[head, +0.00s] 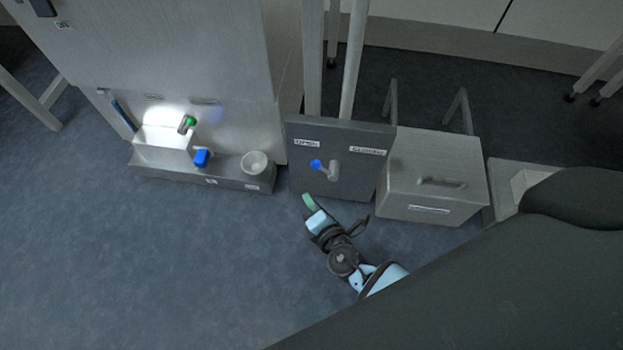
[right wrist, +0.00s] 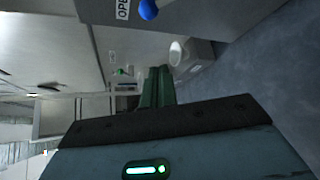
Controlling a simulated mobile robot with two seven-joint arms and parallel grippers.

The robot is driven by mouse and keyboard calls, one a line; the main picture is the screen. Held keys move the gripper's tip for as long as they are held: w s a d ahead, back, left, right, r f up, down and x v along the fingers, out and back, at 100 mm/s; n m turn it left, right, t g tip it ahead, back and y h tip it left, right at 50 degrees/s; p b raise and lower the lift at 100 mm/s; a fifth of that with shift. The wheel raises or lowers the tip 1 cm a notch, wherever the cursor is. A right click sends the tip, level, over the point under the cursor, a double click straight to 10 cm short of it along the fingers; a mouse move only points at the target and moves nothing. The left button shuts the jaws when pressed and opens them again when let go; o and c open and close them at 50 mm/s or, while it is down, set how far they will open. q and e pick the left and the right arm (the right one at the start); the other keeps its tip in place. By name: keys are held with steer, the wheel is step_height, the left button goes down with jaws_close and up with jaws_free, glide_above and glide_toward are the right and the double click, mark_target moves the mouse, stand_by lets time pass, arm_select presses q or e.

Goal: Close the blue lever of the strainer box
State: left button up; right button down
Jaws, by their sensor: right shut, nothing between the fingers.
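The blue lever knob (head: 316,164) is on the front of a dark grey panel (head: 352,187), with its short metal handle pointing left, toward the "OPEN" label (head: 307,143). The label on the right (head: 367,151) seems to read "CLOSED". In the right wrist view the blue knob (right wrist: 148,9) shows at the top edge, close to the "OPEN" label. My right gripper (head: 307,201) is in front of the panel, below and slightly left of the knob, apart from it. Its green fingers (right wrist: 157,88) are together and empty. My left gripper is not in view.
A steel box with a handle (head: 405,198) stands right of the panel. Open blue floor lies in front.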

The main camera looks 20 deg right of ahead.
steer(key=b+x, duration=0.3)
steer(key=x, duration=0.6)
steer(key=d, duration=0.1)
steer(key=d+r+p, duration=0.1)
steer(key=s+d, duration=0.1)
steer(key=shift+d+r+p, duration=0.25)
steer(key=shift+r+p, duration=0.05)
steer(key=shift+r, duration=0.05)
